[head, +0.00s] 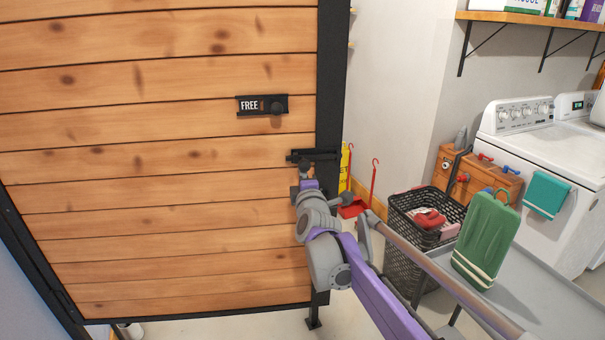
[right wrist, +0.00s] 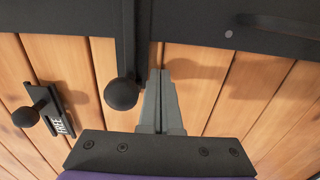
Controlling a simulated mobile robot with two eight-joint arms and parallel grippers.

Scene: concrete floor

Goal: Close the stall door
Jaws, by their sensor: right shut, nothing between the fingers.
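The stall door (head: 160,170) is made of wooden planks in a black frame and fills the left of the head view. A black plate with a knob reads FREE (head: 262,105); this FREE plate also shows at the left of the right wrist view (right wrist: 62,112). A black bolt latch (head: 313,155) sits by the door's right edge. My right gripper (head: 305,170) is at the door just below the latch. In the right wrist view its grey fingers (right wrist: 160,90) are together and empty, beside a round black knob (right wrist: 121,94). Contact with the door cannot be told. My left gripper is out of view.
A black basket (head: 425,215) with red cloth stands right of the door. White washing machines (head: 535,150) and a wooden tool box (head: 475,180) are behind. A wall shelf (head: 530,17) hangs above.

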